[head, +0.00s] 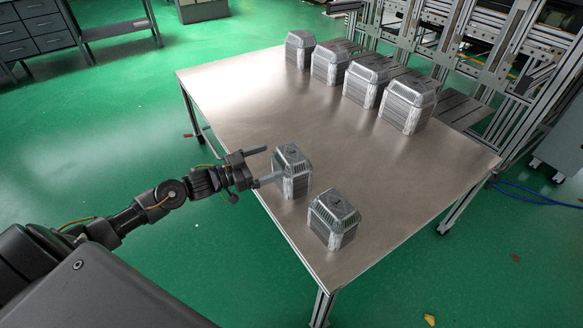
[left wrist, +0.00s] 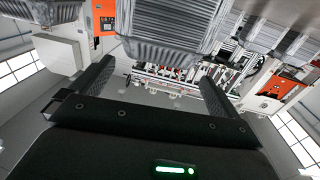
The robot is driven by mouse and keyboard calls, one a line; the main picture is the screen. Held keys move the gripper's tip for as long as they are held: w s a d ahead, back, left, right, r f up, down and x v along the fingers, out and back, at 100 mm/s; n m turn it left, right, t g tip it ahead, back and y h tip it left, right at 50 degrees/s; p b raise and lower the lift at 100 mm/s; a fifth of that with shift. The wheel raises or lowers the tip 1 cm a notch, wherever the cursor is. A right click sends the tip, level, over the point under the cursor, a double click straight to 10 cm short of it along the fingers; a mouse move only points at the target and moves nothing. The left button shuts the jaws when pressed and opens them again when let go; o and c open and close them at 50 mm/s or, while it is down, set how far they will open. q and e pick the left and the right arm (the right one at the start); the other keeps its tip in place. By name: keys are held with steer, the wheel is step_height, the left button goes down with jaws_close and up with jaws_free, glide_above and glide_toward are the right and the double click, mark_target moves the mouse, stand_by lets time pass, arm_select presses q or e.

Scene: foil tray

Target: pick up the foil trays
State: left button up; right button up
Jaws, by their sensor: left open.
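A stack of ribbed silver foil trays (head: 293,173) stands near the left edge of the metal table (head: 235,110). A second stack of foil trays (head: 334,220) stands at the near corner. My left gripper (head: 266,167) is open and empty, just left of the first stack. One finger points past its far side; the other overlaps its near left side, and I cannot tell whether it touches. In the left wrist view the open fingers (left wrist: 153,92) show with a ribbed foil stack (left wrist: 165,38) ahead, above and between them. My right gripper is not in view.
Several more foil tray stacks stand in a row along the far edge, the nearest of them at the right (head: 408,105). The middle of the table is clear. A metal frame rack (head: 480,45) stands behind the table. Grey drawers (head: 30,35) stand far left.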

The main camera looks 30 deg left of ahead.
mark_target(292, 152)
arm_select(q)
steer(key=shift+x, duration=1.65)
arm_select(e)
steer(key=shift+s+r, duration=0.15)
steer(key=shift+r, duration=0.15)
arm_select(q)
steer(key=x, duration=0.4)
steer(key=shift+w+d+f+b, duration=0.15)
steer(key=shift+w+f+b, duration=0.05)
steer(key=shift+b, duration=0.2)
steer(key=shift+w+d, duration=0.2)
steer(key=shift+w, duration=0.05)
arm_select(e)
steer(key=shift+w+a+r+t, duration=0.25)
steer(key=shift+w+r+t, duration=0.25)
arm_select(q)
steer(key=c, duration=0.9)
steer(key=shift+c, duration=1.2)
steer(key=shift+r, duration=0.15)
